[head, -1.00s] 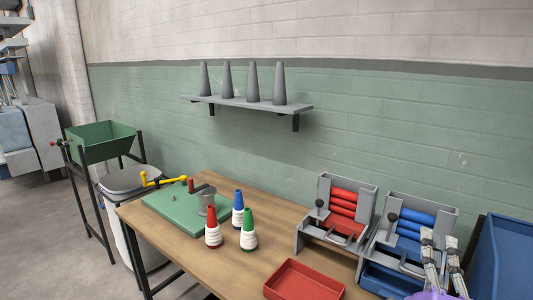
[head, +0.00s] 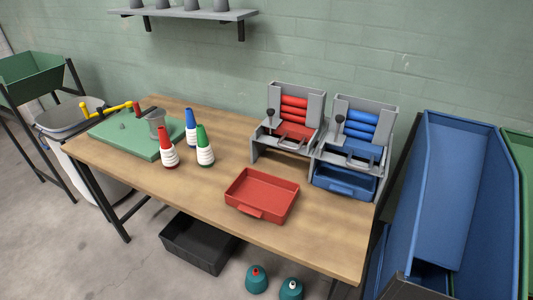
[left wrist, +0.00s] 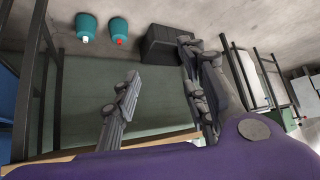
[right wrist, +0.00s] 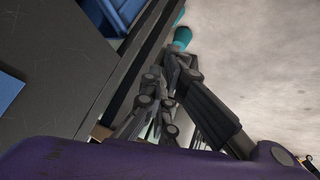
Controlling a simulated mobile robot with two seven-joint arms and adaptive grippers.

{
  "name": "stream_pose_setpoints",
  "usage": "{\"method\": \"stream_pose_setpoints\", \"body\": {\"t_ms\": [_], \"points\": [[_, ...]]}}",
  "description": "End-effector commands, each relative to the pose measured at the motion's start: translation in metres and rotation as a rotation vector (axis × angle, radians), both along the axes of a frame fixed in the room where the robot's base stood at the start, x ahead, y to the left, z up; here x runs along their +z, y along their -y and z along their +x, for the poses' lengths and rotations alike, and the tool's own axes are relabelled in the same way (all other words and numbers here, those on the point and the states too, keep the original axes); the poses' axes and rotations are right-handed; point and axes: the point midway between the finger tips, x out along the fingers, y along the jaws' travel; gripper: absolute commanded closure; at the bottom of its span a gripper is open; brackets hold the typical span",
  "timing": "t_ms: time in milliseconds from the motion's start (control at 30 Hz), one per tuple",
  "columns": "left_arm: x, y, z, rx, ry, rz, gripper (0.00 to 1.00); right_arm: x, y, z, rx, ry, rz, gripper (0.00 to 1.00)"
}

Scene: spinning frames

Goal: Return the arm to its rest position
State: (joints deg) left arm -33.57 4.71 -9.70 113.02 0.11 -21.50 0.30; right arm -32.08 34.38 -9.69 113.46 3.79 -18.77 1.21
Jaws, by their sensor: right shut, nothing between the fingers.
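Neither of my grippers shows in the head view. My left gripper (left wrist: 162,85) shows in the left wrist view with its fingers spread wide and nothing between them. My right gripper (right wrist: 166,98) shows in the right wrist view, shut and empty, close beside a dark grey panel (right wrist: 60,75). Both hang clear of the wooden table (head: 210,208). The teal cones on the floor, one with a red tip (head: 257,281) and one with a white tip (head: 291,289), also show in the left wrist view beyond the gripper.
The table holds a red tray (head: 262,193), a red-roller stand (head: 292,122), a blue-roller stand (head: 354,132), several thread cones and a green plate (head: 125,138). A black bin (head: 198,246) stands below. Tall blue bins (head: 440,190) stand right of the table.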

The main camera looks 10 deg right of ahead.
Motion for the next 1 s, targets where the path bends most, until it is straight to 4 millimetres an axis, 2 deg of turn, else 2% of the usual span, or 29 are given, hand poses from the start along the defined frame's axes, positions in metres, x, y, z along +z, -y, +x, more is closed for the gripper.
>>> {"method": "stream_pose_setpoints", "body": {"t_ms": [67,100,400,700,733,833,1000], "points": [[0.000,0.000,0.000,0.001,0.000,0.001,0.60,-0.012,0.015,-0.026,0.020,-0.062,-0.083,1.00],[0.000,-0.001,0.000,0.001,0.000,0.001,0.60,-0.014,0.010,-0.028,0.008,-0.066,-0.082,1.00],[0.000,-0.001,0.000,0.002,0.001,0.001,0.60,-0.023,-0.061,-0.019,-0.184,-0.022,0.098,1.00],[0.000,-0.001,0.000,0.001,0.001,0.001,0.60,-0.021,-0.126,0.000,-0.367,0.014,0.265,1.00],[0.013,0.000,0.011,0.002,0.025,0.000,0.60,-0.013,-0.125,0.003,-0.361,0.022,0.264,1.00],[0.027,0.003,0.019,-0.004,0.041,-0.006,0.60,0.002,-0.128,0.012,-0.348,0.036,0.271,1.00],[0.028,0.008,0.015,-0.013,0.032,-0.015,0.60,0.004,-0.130,0.011,-0.345,0.034,0.275,1.00]]}}
